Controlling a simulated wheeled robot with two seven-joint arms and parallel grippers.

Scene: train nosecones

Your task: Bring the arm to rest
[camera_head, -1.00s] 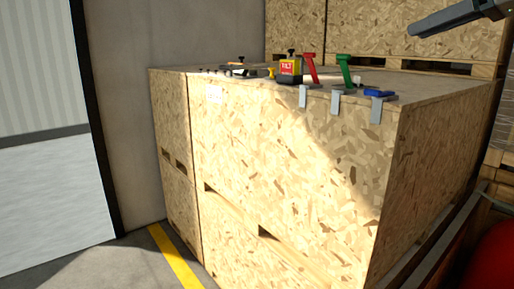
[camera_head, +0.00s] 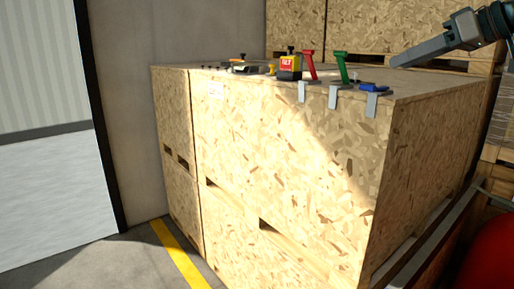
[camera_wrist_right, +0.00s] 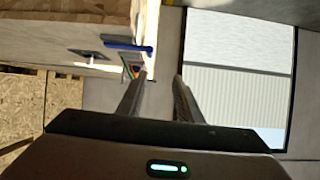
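My right gripper (camera_head: 394,64) comes in from the upper right of the head view, over the far right part of the wooden crate's top (camera_head: 420,80). In the right wrist view its two dark fingers (camera_wrist_right: 160,82) stand apart with nothing between them, so it is open and empty. A blue-handled clamp (camera_head: 374,88) sits on the crate's front edge, left of and nearer than the gripper. It also shows in the wrist view as a blue bar (camera_wrist_right: 126,45), beyond the left finger. My left gripper is not in view.
A red-handled clamp (camera_head: 308,66) and a green-handled clamp (camera_head: 341,68) stand on the crate's edge. A yellow and red box (camera_head: 289,65) and small tools are to their left. More crates (camera_head: 372,28) stand behind. A red rounded object (camera_head: 492,258) is at lower right.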

